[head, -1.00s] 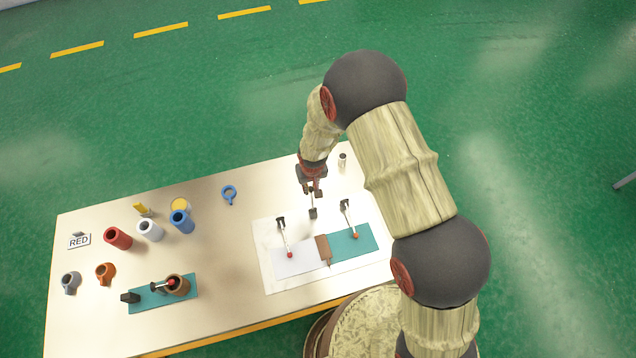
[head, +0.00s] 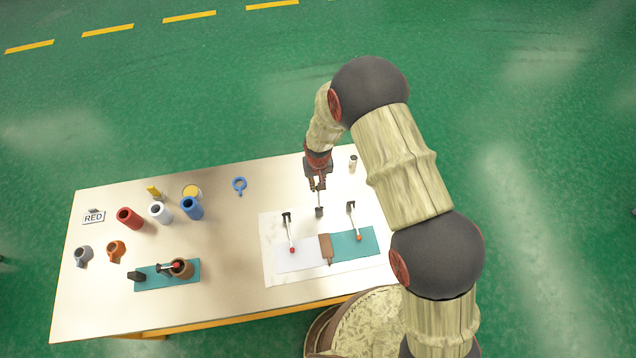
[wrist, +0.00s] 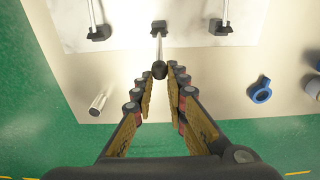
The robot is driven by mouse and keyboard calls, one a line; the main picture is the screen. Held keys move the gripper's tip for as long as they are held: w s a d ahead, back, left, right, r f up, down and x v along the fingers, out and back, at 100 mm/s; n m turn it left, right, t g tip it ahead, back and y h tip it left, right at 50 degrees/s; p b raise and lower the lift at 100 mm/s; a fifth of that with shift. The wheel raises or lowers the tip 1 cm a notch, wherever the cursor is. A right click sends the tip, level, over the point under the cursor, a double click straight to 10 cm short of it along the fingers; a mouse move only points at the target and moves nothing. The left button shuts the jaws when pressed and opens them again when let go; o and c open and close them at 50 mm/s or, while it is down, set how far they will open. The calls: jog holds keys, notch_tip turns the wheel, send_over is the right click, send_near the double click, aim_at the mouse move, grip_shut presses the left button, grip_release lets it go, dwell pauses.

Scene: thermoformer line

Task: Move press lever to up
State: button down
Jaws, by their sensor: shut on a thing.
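A lever with a thin pale rod (head: 319,198) stands on a small dark base (head: 319,212) at the back edge of the white sheet, between two other levers. In the wrist view its dark knob (wrist: 159,70) sits between my fingertips, and its rod runs up the picture to the base (wrist: 158,25). My gripper (head: 318,186) is shut on this lever's knob; it also shows in the wrist view (wrist: 160,82). The rod points away from the sheet, towards the gripper. The two other levers, left (head: 290,232) and right (head: 355,220), have red knobs and lean towards the front.
White (head: 297,258) and teal (head: 356,242) panels lie in front, with a brown block (head: 326,248) between. A small metal cylinder (head: 353,164) and a blue ring (head: 239,186) stand nearby. Several coloured cylinders and a teal-plated fixture (head: 190,278) are farther left. The table middle is clear.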

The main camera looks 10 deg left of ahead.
jog(key=shift+w+a+r, duration=0.25)
jog(key=shift+w, duration=0.3)
jog(key=c, duration=2.2)
grip_release()
jog(key=shift+o, duration=1.4)
jog(key=shift+w+f, duration=0.15)
jog(key=shift+f, duration=0.1)
jog(key=shift+o, duration=0.8)
jog(key=shift+s+d, duration=0.1)
jog(key=shift+s, duration=0.2)
notch_tip(320, 180, up, 12)
jog(key=s, duration=0.1)
jog(key=shift+d, duration=0.15)
